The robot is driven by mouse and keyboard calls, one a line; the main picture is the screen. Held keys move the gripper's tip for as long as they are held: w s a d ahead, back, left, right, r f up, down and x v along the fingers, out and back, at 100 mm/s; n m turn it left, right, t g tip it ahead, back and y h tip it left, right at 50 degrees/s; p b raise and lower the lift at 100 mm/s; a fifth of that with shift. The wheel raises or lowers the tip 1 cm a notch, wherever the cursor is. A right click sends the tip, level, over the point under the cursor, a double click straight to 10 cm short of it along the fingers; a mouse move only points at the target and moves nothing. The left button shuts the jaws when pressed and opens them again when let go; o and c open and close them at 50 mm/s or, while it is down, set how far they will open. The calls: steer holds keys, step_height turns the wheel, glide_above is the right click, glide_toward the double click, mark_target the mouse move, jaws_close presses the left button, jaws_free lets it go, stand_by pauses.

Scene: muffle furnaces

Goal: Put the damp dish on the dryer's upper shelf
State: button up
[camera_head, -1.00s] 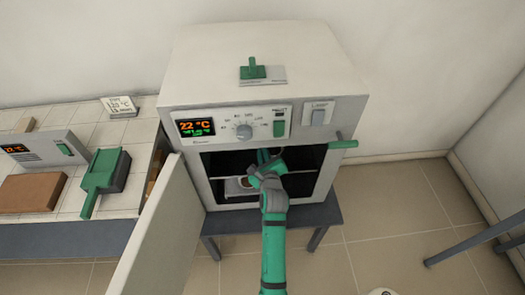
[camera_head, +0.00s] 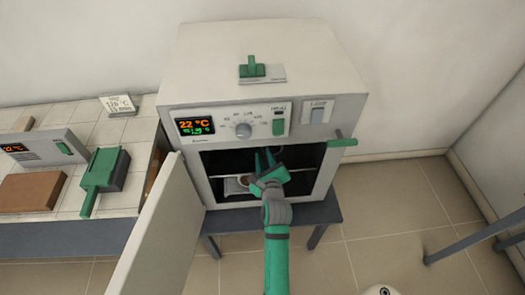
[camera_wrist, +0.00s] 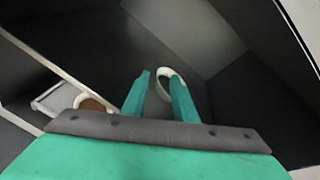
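The dryer (camera_head: 262,75) stands on a low table with its door (camera_head: 165,225) swung open to the left. My gripper (camera_head: 265,154) reaches into its dark chamber, with its two green fingers spread. In the wrist view my gripper (camera_wrist: 160,78) is open. A pale, round-rimmed dish (camera_wrist: 163,72) with a dark inside shows at the fingertips, partly behind the right finger. I cannot tell whether they touch. A dish with brown contents (camera_wrist: 92,104) sits to the left beside a pale flat piece; it also shows in the head view (camera_head: 245,180). Which dish is damp is unclear.
A pale shelf edge (camera_wrist: 58,62) runs along the chamber's left in the wrist view. A green handle (camera_head: 342,143) juts from the dryer's right front. The left counter holds a green lidded block (camera_head: 104,172), a brown block (camera_head: 32,192) and a display unit (camera_head: 45,148).

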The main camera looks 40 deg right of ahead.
steer(key=s+a+f+n+t+y, duration=0.1)
steer(key=s+a+f+n+y, duration=0.1)
steer(key=s+a+n, duration=0.85)
steer(key=s+a+f+n+y, duration=0.1)
steer(key=s+a+f+n, duration=0.1)
steer(key=s+a+n, duration=0.85)
steer(key=s+a+r+n+t+y, duration=0.1)
steer(key=s+a+r+n+y, duration=0.3)
steer(key=s+a+n, duration=0.8)
steer(key=a+r+n, duration=0.1)
steer(key=a+n, duration=0.1)
steer(key=shift+s+a+n, duration=0.3)
steer(key=shift+s+a, duration=0.05)
steer(key=shift+s, duration=0.05)
steer(key=shift+d+r, duration=0.1)
